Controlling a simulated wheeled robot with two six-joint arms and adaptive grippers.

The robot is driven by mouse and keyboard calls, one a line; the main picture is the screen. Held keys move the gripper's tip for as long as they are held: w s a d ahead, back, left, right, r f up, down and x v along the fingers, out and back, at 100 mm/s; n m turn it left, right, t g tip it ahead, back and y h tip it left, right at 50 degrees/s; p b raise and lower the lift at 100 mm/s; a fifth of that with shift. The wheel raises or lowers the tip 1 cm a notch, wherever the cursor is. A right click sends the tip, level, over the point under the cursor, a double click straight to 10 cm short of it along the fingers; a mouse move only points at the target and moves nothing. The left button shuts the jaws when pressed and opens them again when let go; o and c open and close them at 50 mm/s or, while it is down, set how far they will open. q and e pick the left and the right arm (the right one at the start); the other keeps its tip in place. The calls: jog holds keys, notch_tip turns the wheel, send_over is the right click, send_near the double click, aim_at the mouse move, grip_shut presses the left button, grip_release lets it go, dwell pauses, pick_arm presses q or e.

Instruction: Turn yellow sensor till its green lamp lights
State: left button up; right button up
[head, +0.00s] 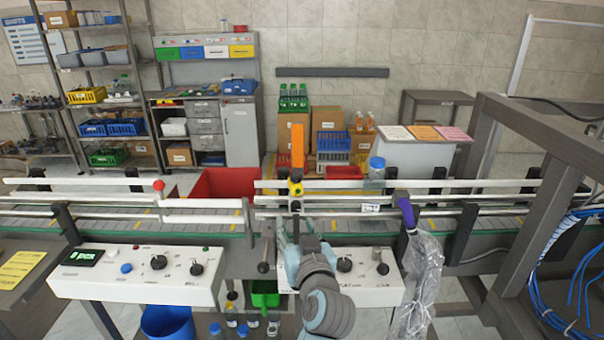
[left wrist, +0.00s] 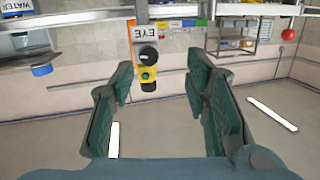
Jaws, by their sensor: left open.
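The yellow sensor (head: 296,188) sits at the conveyor rail, below an upright orange part (head: 297,145). In the left wrist view, which is upside down, the yellow sensor (left wrist: 148,84) has a black round part, a small green spot and an "EYE" label (left wrist: 151,33). I cannot tell if the green spot is lit. My left gripper (head: 298,232) is in front of and below the sensor in the head view. Its two fingers (left wrist: 160,78) are open and empty, with the sensor visible between them and apart from them. My right gripper is not in view.
A water bottle (head: 376,170) with a blue cap stands on the conveyor, right of the sensor. A red ball knob (head: 159,185) stands at the left. A purple part with clear plastic (head: 424,265) hangs at the right. White control panels (head: 135,275) line the front.

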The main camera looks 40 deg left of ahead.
aim_at(296, 182)
pick_arm(q)
notch_tip(296, 182, up, 6)
jog(key=s+d+m+t+h, duration=0.1)
jog(key=s+d+t, duration=0.1)
jog(key=t, duration=0.1)
jog(key=shift+m, duration=0.3)
jog(key=x, duration=0.9)
jog(key=f+p+x, duration=0.1)
jog(key=x, duration=0.4)
jog(key=shift+w+a, duration=0.2)
jog(key=shift+w, duration=0.15)
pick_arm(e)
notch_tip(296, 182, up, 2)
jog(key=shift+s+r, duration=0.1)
pick_arm(q)
jog(key=shift+c, duration=0.5)
